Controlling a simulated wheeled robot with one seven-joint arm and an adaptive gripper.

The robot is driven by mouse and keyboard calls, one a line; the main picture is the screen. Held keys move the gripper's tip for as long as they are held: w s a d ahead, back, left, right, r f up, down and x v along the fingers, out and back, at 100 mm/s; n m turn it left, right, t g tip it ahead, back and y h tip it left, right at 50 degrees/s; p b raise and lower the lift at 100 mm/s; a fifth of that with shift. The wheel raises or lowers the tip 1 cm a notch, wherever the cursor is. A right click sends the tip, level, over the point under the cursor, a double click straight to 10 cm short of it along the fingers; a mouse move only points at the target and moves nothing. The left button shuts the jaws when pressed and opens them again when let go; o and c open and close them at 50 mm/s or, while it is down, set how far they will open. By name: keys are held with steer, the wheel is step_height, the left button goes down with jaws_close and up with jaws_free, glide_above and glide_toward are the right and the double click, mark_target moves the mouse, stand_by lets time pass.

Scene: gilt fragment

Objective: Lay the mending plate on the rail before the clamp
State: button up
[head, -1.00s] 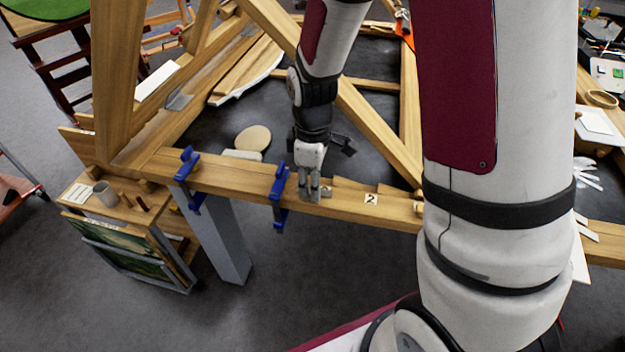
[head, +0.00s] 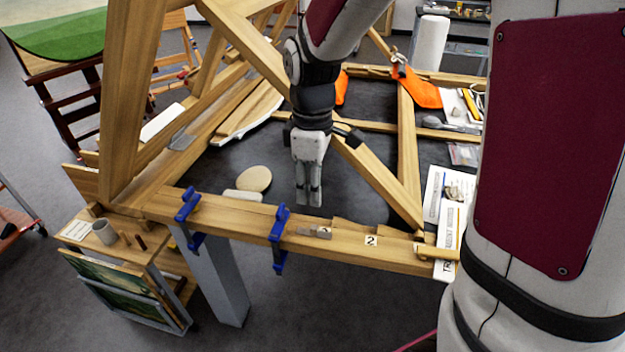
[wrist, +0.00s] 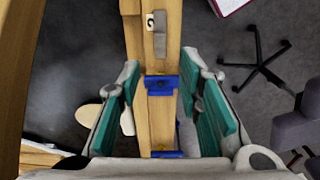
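The mending plate (head: 314,232), small and grey, lies on the wooden rail (head: 236,213) just right of the nearer blue clamp (head: 279,226). In the wrist view the plate (wrist: 160,42) lies lengthwise along the rail beside a small number label, a short gap from the blue clamp (wrist: 161,84). My gripper (head: 309,203) is above and behind the rail in the head view, apart from the plate.
A second blue clamp (head: 188,206) grips the rail further left. A numbered tag (head: 371,240) and wooden blocks are on the rail to the right. Diagonal timber braces (head: 376,183) rise behind my gripper. A side cabinet with a mug (head: 105,231) stands at the left.

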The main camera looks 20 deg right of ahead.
steer(key=s+r+m+t, duration=0.2)
steer(key=s+r+m, duration=0.3)
steer(key=s, duration=0.4)
steer(key=s+r+m+t, duration=0.2)
steer(key=s+r+m, duration=0.3)
steer(key=s+r, duration=0.2)
steer(key=shift+s+d+r+m+t, duration=0.2)
steer(key=shift+s+r+m+t, duration=0.1)
steer(key=shift+s, duration=0.85)
steer(key=shift+d, duration=0.15)
steer(key=shift+w, duration=0.1)
